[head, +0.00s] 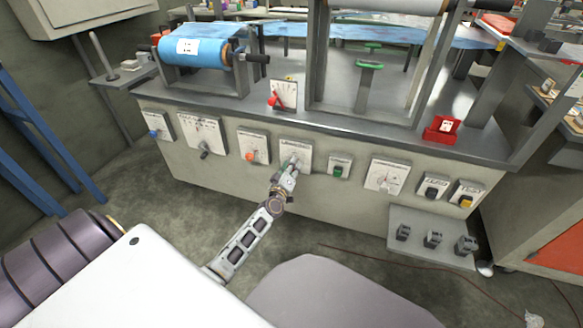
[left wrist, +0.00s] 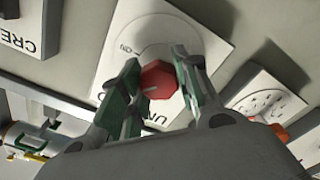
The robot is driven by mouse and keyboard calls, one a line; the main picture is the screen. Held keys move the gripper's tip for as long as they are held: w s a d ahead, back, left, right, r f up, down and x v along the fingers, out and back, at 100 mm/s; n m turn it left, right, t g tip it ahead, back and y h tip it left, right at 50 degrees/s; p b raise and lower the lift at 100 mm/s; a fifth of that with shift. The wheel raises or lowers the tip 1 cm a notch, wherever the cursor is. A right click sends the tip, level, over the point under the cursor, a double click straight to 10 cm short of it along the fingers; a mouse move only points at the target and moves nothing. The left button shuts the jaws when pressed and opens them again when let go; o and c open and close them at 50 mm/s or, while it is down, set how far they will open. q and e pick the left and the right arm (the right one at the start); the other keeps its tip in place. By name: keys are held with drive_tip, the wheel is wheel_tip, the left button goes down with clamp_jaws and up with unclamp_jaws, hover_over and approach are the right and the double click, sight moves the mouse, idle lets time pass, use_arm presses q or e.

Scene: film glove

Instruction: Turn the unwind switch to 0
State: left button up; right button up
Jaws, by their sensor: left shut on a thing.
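The switch under my left gripper is a red faceted knob (left wrist: 158,77) on a white plate (left wrist: 130,25) in the left wrist view. Its label starts with "UN", partly hidden by a finger; "ON" is printed near the plate's upper left. A short pale mark shows on the knob's face. My left gripper (left wrist: 155,82) is shut on the knob, one finger on each side. In the head view the same plate (head: 303,148) is on the machine's front, with my left gripper (head: 290,168) against it and covering the knob. My right gripper is not in view.
A plate with an orange knob (head: 250,156) is just left of it, and a green switch (head: 338,170) just right. More controls line the panel. A blue film roll (head: 192,50) sits above left. A low shelf (head: 430,253) with dark parts juts out at lower right.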

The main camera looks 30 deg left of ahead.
use_arm(q)
drive_tip(key=n, duration=0.2)
drive_tip(key=shift+n, duration=0.4)
drive_tip(key=n, duration=0.2)
drive_tip(key=shift+a+f+n, duration=0.1)
drive_tip(key=shift+n, duration=0.3)
drive_tip(key=shift+n+b, duration=0.5)
drive_tip(key=shift+n, duration=0.9)
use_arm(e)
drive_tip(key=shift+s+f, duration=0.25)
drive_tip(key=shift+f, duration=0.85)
use_arm(q)
drive_tip(key=shift+n, duration=0.3)
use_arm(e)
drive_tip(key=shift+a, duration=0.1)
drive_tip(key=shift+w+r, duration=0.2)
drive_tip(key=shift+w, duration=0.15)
